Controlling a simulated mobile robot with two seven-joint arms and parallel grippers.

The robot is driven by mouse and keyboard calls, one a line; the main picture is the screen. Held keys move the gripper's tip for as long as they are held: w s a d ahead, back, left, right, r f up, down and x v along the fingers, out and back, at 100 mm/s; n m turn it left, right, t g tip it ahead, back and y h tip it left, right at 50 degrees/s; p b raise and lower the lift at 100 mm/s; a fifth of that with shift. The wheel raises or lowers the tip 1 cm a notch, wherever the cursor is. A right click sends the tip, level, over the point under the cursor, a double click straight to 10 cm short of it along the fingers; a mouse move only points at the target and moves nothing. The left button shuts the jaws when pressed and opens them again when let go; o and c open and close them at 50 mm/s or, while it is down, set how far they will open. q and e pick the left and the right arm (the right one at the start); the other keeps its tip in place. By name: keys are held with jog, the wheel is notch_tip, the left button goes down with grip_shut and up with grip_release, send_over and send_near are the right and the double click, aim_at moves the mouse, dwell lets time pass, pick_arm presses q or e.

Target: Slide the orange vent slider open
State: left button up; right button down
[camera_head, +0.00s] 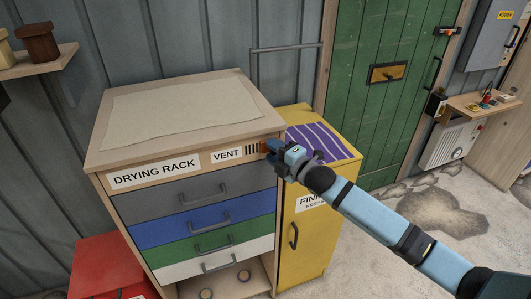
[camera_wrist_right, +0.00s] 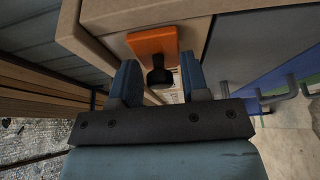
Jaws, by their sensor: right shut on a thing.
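The orange vent slider (camera_wrist_right: 151,42) sits on the front of the drying rack cabinet, with a black knob (camera_wrist_right: 160,76) standing out from it. In the head view only a sliver of orange (camera_head: 263,146) shows, beside dark vent slats (camera_head: 252,149) and right of the VENT label (camera_head: 227,154). My right gripper (camera_head: 271,148) is at the cabinet's upper right front corner and hides most of the slider. My left gripper is not in view.
The drying rack cabinet (camera_head: 100,160) has grey, blue, green and white drawers with protruding handles below the slider. A yellow cabinet (camera_head: 308,255) stands close on its right. A red box (camera_head: 97,268) is at lower left. The stone floor at right is largely clear.

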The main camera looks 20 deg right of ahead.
jog(key=shift+d, duration=0.1)
jog(key=c, duration=0.9)
grip_release()
jog(key=shift+d, duration=0.15)
jog(key=b+v, duration=0.2)
jog(key=v, duration=1.2)
